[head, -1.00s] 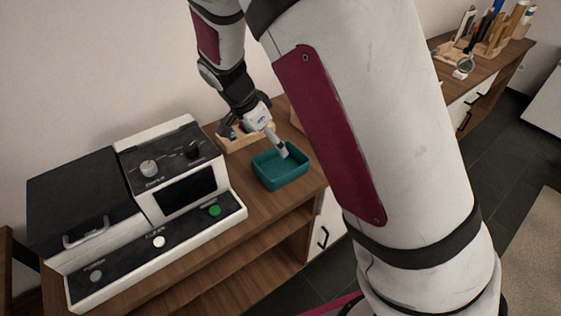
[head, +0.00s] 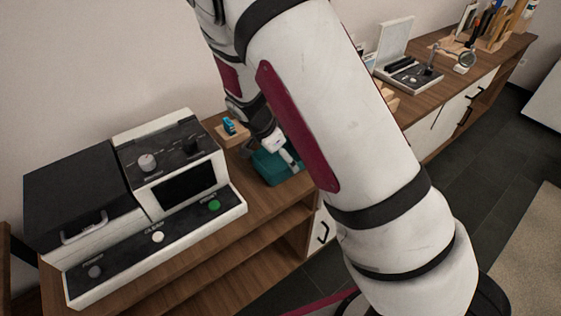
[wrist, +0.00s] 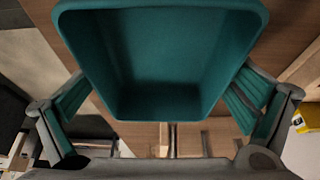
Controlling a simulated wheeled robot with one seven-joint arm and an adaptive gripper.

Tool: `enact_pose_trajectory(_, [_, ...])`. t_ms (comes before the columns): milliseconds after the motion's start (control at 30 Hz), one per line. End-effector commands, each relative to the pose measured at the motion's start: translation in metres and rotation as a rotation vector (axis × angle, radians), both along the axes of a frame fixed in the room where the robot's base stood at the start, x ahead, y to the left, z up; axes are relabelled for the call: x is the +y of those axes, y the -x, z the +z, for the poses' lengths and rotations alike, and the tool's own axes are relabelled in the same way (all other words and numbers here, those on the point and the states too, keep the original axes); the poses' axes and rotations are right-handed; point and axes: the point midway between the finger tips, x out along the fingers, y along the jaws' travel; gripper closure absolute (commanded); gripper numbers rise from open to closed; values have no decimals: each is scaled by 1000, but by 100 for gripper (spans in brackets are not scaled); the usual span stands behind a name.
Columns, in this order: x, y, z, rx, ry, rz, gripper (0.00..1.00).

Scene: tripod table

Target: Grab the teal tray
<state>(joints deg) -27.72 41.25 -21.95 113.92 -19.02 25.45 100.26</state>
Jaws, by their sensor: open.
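The teal tray (head: 270,171) is an open, square-sided box on the wooden counter, right of the black-and-white machine. My arm hides its right part in the head view. In the wrist view the tray (wrist: 162,103) fills the upper middle, with its inside facing the camera. My gripper (head: 296,163) is at the tray in the head view. In the wrist view my gripper (wrist: 163,80) is open, with one finger on each side of the tray. I cannot tell whether either finger touches it.
The black-and-white machine (head: 185,183) with knobs and a green button stands left of the tray. A small wooden holder with a teal item (head: 229,126) is behind the tray. An open white case (head: 409,72) and a tool rack (head: 497,35) stand farther right along the counter.

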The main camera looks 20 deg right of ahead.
Motion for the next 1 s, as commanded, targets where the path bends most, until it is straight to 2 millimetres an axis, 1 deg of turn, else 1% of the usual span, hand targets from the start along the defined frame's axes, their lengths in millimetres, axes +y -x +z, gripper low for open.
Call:
enact_pose_trajectory(167, [0,0,0,-1,0,0,0])
enact_pose_trajectory(200, [0,0,0,-1,0,0,9])
enact_pose_trajectory(267, [0,0,0,0,0,0,23])
enact_pose_trajectory(300, [0,0,0,0,0,-1,32])
enact_pose_trajectory(333, [0,0,1,0,0,-1,39])
enact_pose_trajectory(367, [0,0,1,0,0,-1,41])
enact_pose_trajectory(667, [0,0,3,-2,1,-1,41])
enact_pose_trajectory(767, [0,-1,14,-5,-1,-1,41])
enact_pose_trajectory(1000, [1,-1,59,-5,-2,-1,41])
